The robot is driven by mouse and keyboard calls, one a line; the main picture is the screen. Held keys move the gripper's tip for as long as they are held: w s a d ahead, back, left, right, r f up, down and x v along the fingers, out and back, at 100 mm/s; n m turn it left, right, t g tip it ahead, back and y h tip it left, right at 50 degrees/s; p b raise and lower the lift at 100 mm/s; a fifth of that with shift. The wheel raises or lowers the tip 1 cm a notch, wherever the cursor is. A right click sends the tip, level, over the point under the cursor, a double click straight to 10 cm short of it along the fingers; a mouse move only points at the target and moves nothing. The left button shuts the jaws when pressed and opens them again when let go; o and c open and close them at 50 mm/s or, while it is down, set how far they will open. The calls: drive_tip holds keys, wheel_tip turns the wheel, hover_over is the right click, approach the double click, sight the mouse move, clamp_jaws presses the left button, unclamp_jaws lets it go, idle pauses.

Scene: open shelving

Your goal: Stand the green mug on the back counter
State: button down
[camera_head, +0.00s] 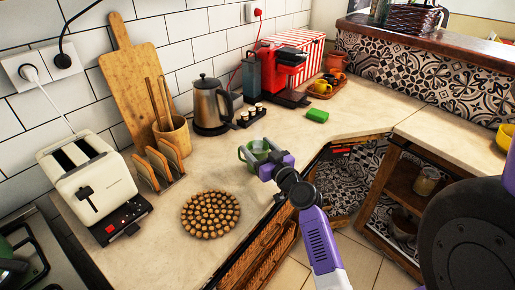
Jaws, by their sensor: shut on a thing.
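The green mug (258,148) is at the middle of the picture, over the counter (240,178) that runs along the tiled wall. My gripper (268,160) is shut on the mug from its right, front side and hides part of it. The mug looks upright. I cannot tell whether its base touches the counter or hangs just above it.
A round wooden trivet (211,214) lies left of the mug. A green sponge (318,115) lies to the right. Bare counter surrounds the mug.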

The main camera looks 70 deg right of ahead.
drive_tip(key=shift+c, duration=1.1)
unclamp_jaws()
drive_tip(key=shift+r+p, duration=0.3)
drive_tip(key=shift+p, duration=0.2)
drive_tip(key=b+v, duration=0.1)
drive_tip(key=v, duration=0.2)
drive_tip(key=b+v, duration=0.1)
drive_tip(key=v, duration=0.3)
drive_tip(key=b+v, duration=0.2)
drive_tip(key=v, duration=0.1)
drive_tip(key=shift+s+a+f, duration=0.25)
drive_tip(key=shift+f, duration=0.1)
drive_tip(key=shift+s+a+r, duration=0.15)
drive_tip(key=shift+s+a, duration=0.2)
drive_tip(key=shift+s, duration=0.2)
